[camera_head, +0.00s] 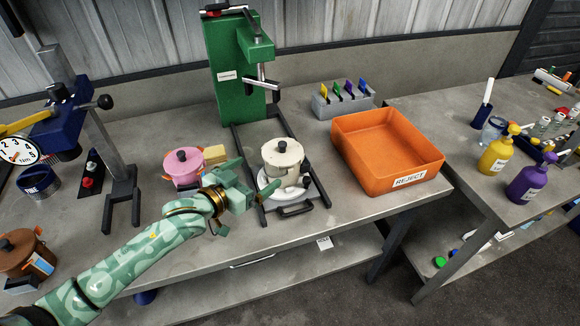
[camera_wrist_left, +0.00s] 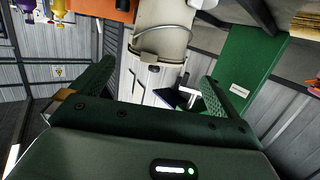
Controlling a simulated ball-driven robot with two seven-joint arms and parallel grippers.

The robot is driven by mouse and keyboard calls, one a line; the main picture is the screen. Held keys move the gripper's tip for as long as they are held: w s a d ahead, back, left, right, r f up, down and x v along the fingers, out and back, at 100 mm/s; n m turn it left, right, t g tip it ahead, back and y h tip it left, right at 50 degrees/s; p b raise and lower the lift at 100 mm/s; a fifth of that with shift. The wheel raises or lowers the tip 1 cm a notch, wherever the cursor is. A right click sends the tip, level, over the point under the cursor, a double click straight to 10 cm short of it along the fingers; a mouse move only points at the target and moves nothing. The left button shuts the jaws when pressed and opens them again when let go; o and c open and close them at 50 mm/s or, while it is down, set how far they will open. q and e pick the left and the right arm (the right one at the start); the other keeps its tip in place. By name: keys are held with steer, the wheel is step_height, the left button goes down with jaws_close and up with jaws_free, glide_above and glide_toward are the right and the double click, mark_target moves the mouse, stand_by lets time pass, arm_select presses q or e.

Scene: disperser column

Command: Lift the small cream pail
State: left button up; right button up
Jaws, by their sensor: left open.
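The small cream pail (camera_head: 281,156) has a dark knob on its lid and stands on a white plate (camera_head: 297,209) between the fork legs of the green disperser column (camera_head: 238,75). My left gripper (camera_head: 251,178) is open at the pail's front left side, fingers pointing toward it. In the left wrist view the pail (camera_wrist_left: 160,42) shows upper middle, with a wire handle, ahead of the gap between the open fingers (camera_wrist_left: 157,78). I cannot tell whether the fingertips reach past its wall. The gripper holds nothing. My right gripper is not in view.
A pink pot (camera_head: 183,166) stands left of the gripper, with a yellow block (camera_head: 215,154) behind. An orange reject bin (camera_head: 365,180) stands close on the right. A grey holder (camera_head: 342,106) with coloured tabs is behind. A brown pot (camera_head: 22,256) stands far left.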

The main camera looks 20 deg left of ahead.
mark_target(270, 164)
arm_select(q)
steer(key=b+x, duration=0.1)
steer(key=x, duration=0.4)
steer(key=shift+w+f, duration=0.15)
steer(key=shift+f, duration=0.05)
steer(key=shift+w+d, duration=0.1)
steer(key=shift+w, duration=0.05)
steer(key=b+x, duration=0.1)
steer(key=x, duration=0.2)
steer(key=b+x, duration=0.1)
steer(key=shift+w+d+f+b, duration=0.2)
steer(key=shift+d+f+b, duration=0.05)
steer(key=shift+f+b, duration=0.1)
steer(key=shift+w, duration=0.25)
steer(key=shift+r, duration=0.15)
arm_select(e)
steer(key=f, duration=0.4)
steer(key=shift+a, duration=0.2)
arm_select(q)
steer(key=c, duration=1.3)
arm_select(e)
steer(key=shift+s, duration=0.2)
